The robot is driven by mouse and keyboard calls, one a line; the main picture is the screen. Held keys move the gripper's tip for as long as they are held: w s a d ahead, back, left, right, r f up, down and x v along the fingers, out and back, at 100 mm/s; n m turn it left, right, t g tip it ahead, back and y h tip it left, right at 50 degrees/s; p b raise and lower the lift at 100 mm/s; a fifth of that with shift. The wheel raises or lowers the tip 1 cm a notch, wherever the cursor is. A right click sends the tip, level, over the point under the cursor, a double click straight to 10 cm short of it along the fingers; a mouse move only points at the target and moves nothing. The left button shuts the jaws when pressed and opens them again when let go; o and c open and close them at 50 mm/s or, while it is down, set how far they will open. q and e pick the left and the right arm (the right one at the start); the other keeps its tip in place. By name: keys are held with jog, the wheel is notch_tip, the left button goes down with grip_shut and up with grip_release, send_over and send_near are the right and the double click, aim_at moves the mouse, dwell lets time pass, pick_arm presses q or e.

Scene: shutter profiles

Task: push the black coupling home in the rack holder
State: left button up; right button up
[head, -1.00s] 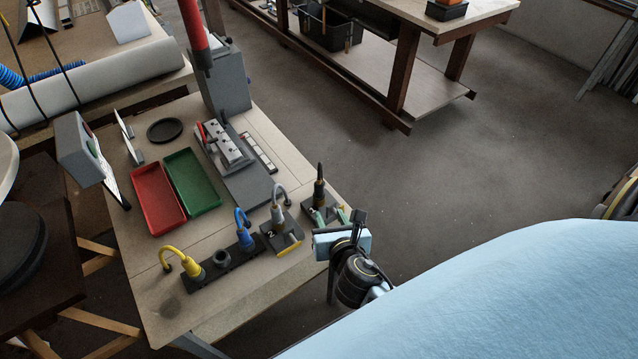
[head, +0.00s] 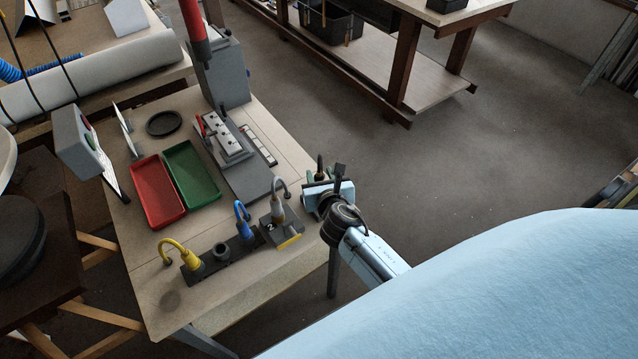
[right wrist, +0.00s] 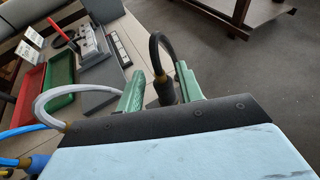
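The black coupling (right wrist: 164,92), with a black hose looping from its top, stands between the two green fingers of my right gripper (right wrist: 160,88) in the right wrist view. The fingers are apart, with a clear gap on the coupling's left; on its right I cannot tell whether it touches. In the head view the coupling's dark top (head: 320,165) shows just beyond my right gripper (head: 320,178), at the table's right edge. My gripper hides the coupling's holder and lower end, so its seating depth cannot be seen. My left gripper is not in view.
A grey block marked 2 (head: 283,236) with a grey coupling stands just left of my right gripper. A dark strip (head: 218,262) holds a yellow coupling (head: 190,256) and a blue coupling (head: 243,222). Red (head: 158,195) and green (head: 192,175) trays lie further left.

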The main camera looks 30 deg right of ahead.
jog(key=shift+x, duration=1.05)
jog(key=shift+s, duration=0.1)
grip_shut()
